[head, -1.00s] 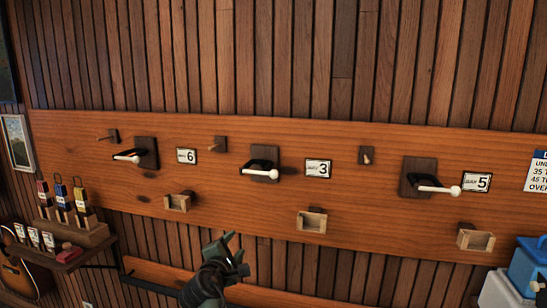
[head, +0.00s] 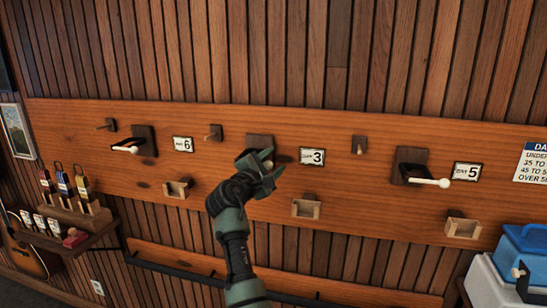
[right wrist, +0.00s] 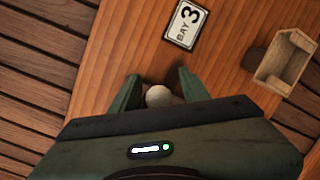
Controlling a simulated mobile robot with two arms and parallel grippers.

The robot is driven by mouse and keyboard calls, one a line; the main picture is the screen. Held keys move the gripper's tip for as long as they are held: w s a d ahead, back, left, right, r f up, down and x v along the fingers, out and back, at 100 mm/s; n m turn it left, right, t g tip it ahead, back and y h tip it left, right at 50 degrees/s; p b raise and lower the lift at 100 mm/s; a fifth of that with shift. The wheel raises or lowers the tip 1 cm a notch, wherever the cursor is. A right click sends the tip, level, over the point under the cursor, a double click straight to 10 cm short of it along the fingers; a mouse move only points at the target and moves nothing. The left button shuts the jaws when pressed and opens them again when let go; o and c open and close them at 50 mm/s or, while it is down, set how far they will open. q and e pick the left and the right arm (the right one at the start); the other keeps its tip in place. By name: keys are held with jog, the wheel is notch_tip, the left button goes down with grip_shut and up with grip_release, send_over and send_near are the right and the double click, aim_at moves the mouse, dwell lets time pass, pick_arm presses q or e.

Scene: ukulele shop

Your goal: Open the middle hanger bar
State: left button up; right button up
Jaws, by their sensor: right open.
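The middle hanger bar hangs on a dark wooden mount (head: 259,141) on the wall plank, beside the BAY 3 label (head: 312,156). My right gripper (head: 272,166) is in front of this bar and hides most of it in the head view. In the right wrist view, the bar's pale round knob (right wrist: 158,96) shows between the two parted fingers of my right gripper (right wrist: 158,84). The fingers are open; contact with the knob cannot be told. My left gripper is not in view.
Similar bars with white tips stick out beside the 6 label, left bar (head: 128,149), and the 5 label, right bar (head: 428,182). Small wooden boxes (head: 306,208) and pegs (head: 214,133) stick out from the plank (head: 350,190). A blue-lidded cooler (head: 525,255) stands at lower right.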

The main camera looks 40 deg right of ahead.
jog(key=shift+w, duration=0.15)
jog(key=shift+d, duration=0.1)
grip_shut()
jog(key=shift+f, duration=0.2)
dwell(1.1)
